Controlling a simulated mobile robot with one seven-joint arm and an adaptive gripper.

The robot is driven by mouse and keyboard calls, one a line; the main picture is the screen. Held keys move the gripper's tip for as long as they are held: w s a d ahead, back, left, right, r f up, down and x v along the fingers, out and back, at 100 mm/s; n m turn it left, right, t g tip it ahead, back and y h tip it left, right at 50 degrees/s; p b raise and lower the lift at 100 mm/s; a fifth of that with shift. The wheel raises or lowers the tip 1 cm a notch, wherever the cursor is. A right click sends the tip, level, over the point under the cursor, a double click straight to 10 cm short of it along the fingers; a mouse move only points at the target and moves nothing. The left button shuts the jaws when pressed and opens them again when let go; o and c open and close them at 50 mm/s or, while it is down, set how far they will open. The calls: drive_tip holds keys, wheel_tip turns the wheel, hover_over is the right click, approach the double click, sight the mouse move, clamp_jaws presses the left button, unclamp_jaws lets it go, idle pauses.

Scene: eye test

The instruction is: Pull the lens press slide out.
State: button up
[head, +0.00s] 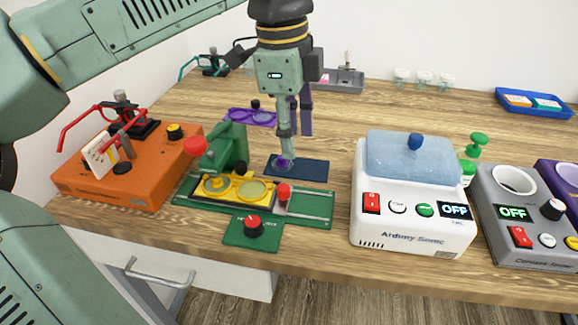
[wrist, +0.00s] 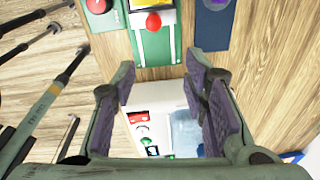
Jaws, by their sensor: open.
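The lens press has a green base (head: 310,222) with metal rails and a green upright arm (head: 230,145) topped by a red ball. The rails right of the knob look bare. My gripper (head: 294,148) is open and empty, pointing down near the dark blue mat behind the press. In the wrist view my gripper (wrist: 162,75) has its fingers wide apart, clear of the knob.
A white sonic cleaner (head: 408,222) stands right of the press, with a grey machine (head: 520,235) beyond it. An orange box (head: 125,175) stands to the left. A green dial box (head: 250,236) is in front. The dark blue mat (head: 310,169) lies behind.

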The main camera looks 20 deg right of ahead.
sight(282, 187)
drive_tip(key=shift+n+y, duration=0.6)
drive_tip(key=f, duration=0.3)
drive_tip(key=a+f+p, duration=0.1)
drive_tip(key=f, duration=0.3)
drive_tip(key=w+f, duration=0.1)
drive_tip(key=f, duration=0.3)
drive_tip(key=shift+a+p, duration=0.3)
drive_tip(key=shift+p, duration=0.1)
drive_tip(key=shift+c, duration=0.5)
clamp_jaws()
